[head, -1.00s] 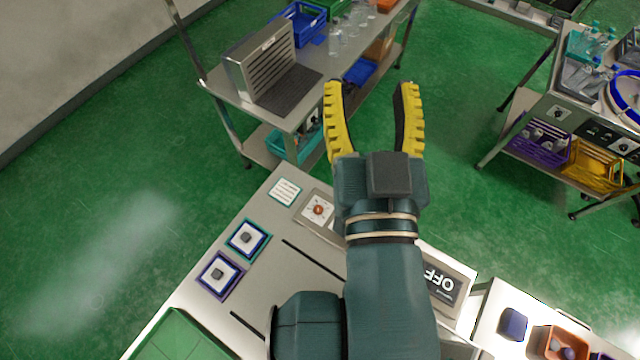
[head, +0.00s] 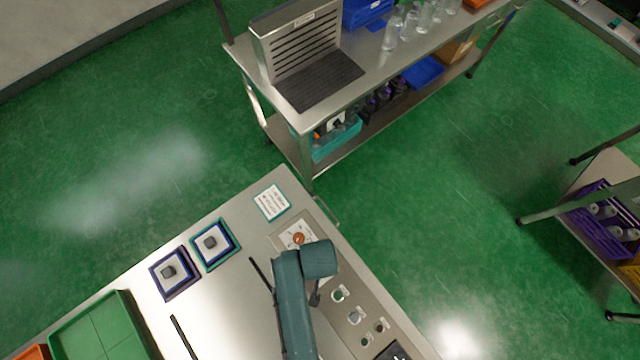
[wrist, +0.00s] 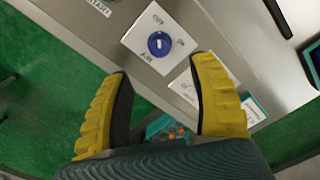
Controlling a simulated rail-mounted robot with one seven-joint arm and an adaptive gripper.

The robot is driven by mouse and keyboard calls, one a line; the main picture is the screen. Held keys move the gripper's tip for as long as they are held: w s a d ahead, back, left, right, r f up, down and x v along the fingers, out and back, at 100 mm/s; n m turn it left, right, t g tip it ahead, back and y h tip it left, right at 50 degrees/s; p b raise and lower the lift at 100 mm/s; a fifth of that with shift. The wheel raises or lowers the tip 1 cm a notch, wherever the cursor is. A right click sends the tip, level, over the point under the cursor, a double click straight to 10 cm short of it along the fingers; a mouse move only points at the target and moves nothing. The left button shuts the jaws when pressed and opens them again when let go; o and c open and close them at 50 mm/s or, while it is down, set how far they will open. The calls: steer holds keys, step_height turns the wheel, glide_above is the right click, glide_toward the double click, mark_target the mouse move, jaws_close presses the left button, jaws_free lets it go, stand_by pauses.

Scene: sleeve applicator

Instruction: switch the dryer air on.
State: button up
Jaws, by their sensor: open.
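In the wrist view, a round blue knob (wrist: 159,44) with a white mark sits on a white square plate on the metal panel. The plate carries small printing that seems to read OFF, ON and AIR. My gripper (wrist: 165,67) is open and empty, its yellow-and-black fingers pointing at the panel. The knob shows just beyond the gap between the fingertips, and I see no contact. In the head view my arm (head: 295,310) covers the gripper and the blue knob.
An orange knob (head: 299,238) on a white plate lies close to my arm, with a teal-edged card (head: 271,202) behind it. Small buttons (head: 354,316) line the panel on the right.

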step_height(320, 180, down, 9)
steer(key=shift+w+f+b, duration=0.1)
steer(key=shift+f+b, duration=0.1)
steer(key=shift+b, duration=0.45)
jaws_close()
